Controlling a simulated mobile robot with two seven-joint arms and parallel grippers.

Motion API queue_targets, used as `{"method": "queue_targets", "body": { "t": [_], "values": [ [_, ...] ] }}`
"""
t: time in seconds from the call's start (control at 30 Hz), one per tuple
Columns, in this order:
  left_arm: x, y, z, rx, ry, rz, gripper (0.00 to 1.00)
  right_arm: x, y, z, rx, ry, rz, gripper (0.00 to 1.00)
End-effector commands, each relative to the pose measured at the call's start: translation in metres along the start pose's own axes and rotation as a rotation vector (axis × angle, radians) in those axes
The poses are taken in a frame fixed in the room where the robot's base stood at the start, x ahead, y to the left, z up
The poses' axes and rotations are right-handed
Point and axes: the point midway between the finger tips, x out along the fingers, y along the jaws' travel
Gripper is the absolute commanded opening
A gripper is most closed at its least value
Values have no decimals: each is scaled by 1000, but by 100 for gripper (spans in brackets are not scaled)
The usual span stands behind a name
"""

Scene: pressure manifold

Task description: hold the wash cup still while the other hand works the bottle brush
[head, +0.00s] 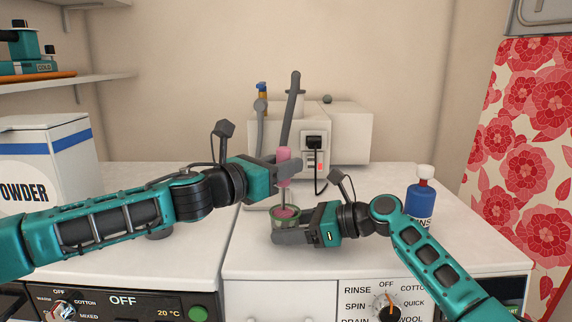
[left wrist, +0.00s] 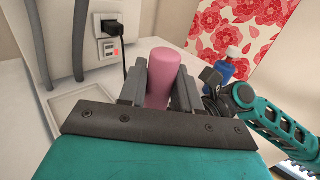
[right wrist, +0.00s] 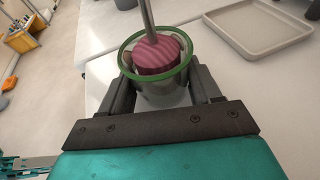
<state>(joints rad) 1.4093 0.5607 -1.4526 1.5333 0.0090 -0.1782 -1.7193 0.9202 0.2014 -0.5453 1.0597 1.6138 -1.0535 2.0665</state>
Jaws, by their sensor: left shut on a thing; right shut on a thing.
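The bottle brush stands upright, with a pink handle (head: 284,154) at its top, a thin metal shaft, and a pink brush head (right wrist: 158,52) inside the cup. My left gripper (head: 284,167) is shut on the handle, which also shows between its fingers in the left wrist view (left wrist: 160,80). The wash cup (right wrist: 165,92) is clear with a green rim and shows in the head view (head: 286,220) below the handle. My right gripper (head: 288,230) is shut on the cup's sides, low over the counter. The cup's underside is hidden.
A shallow grey tray (right wrist: 258,30) lies on the counter near the cup. A white machine (head: 345,135) with a socket and hose stands behind. A blue bottle (head: 420,200) stands right, beside my right arm. A powder box (head: 45,160) stands left. The counter's front edge is close.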

Motion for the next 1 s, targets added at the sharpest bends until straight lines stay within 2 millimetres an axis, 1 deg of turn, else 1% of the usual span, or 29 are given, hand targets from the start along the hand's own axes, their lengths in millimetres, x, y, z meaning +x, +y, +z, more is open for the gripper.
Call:
{"method": "queue_targets", "body": {
  "t": [0.13,0.37,0.73,0.9,1.0],
  "values": [
    [-4,0,-2,2,5,6,2,-2,-2,0,0,-1,-6,46],
    [-5,-7,-2,1,4,2,2,-2,-3,0,0,0,-8,46],
    [3,-15,-2,-3,3,-2,2,-2,-2,0,0,-1,-7,46],
    [7,-13,-2,-1,3,-1,2,-1,-2,0,0,-1,-5,46],
    [6,-11,-2,-2,3,-1,2,-1,-1,0,0,-1,-3,46]
  ]
}}
